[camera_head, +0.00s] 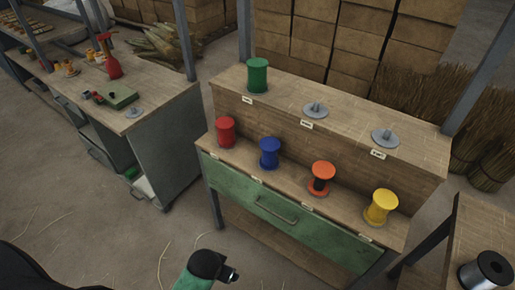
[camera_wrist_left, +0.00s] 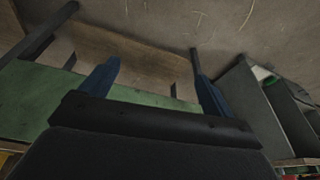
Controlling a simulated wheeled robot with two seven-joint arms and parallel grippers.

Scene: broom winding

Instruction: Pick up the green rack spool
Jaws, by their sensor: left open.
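The green spool (camera_head: 257,77) stands upright at the left end of the rack's upper shelf (camera_head: 350,112). The spool is not visible in the left wrist view. In the head view, a green and black part of my arm (camera_head: 207,266) shows at the bottom, low in front of the rack and well apart from the spool; its fingers cannot be made out there. In the left wrist view my left gripper (camera_wrist_left: 158,70) has its two blue fingers spread apart with nothing between them. My right gripper is not in view.
Red (camera_head: 225,131), blue (camera_head: 269,153), orange (camera_head: 321,178) and yellow (camera_head: 380,207) spools stand on the lower shelf, above a green drawer (camera_head: 290,215). Two empty grey holders (camera_head: 315,109) (camera_head: 385,138) sit on the upper shelf. A workbench (camera_head: 150,85) stands left; a bench corner with a dark spool (camera_head: 487,272) is lower right.

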